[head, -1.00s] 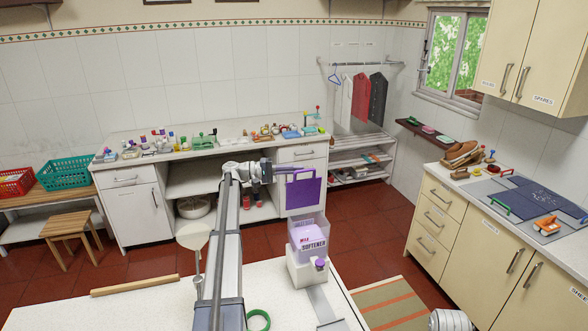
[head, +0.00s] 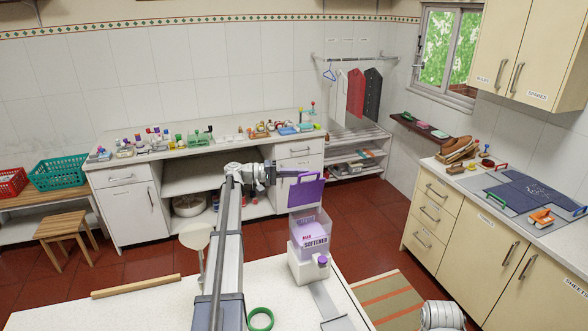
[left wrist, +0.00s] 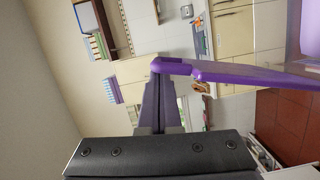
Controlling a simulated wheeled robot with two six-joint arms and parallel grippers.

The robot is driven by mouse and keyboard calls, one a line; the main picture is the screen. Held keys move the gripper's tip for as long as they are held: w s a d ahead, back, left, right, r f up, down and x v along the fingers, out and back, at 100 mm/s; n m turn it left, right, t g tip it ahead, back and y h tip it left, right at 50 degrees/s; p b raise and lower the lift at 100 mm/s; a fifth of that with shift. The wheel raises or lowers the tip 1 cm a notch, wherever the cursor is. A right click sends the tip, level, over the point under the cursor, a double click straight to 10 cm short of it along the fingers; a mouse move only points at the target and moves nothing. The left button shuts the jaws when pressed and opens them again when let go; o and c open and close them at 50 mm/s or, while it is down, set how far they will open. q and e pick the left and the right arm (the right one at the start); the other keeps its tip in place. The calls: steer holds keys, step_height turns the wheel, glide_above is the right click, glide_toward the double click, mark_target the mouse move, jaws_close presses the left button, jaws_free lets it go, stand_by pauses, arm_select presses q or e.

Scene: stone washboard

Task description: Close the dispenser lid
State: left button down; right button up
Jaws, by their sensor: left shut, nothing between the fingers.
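The softener dispenser (head: 309,262) stands on the white table, with a clear purple-tinted tank on a white base. Its flat purple lid (head: 306,193) is raised, standing up above the tank's back edge. My left gripper (head: 275,173) is shut and empty, at the lid's upper left by this handle. In the left wrist view the shut dark fingers (left wrist: 158,82) reach the lid's purple bar (left wrist: 235,75); whether they touch cannot be told. My right gripper is not in view.
The white table (head: 160,310) holds a wooden rod (head: 136,286) and a green ring (head: 260,319). A cluttered back counter (head: 190,151) stands behind. Cream cabinets (head: 465,245) stand at the right. A striped mat (head: 388,300) lies on the red floor.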

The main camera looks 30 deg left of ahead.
arm_select(q)
steer(key=s+d+f+m+y+b, duration=0.1)
steer(key=s+d+f+m+b, duration=0.3)
steer(key=f, duration=0.3)
steer(key=s+d+f+m+y+b, duration=0.2)
steer(key=s+d+f+m+b, duration=0.2)
steer(key=d+f+m+b, duration=0.1)
steer(key=shift+s+d+f+m, duration=0.4)
steer(key=shift+d+f+m, duration=0.3)
steer(key=shift+f+m, duration=0.3)
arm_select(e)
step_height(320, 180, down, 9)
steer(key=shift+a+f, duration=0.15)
arm_select(q)
steer(key=shift+r, duration=0.1)
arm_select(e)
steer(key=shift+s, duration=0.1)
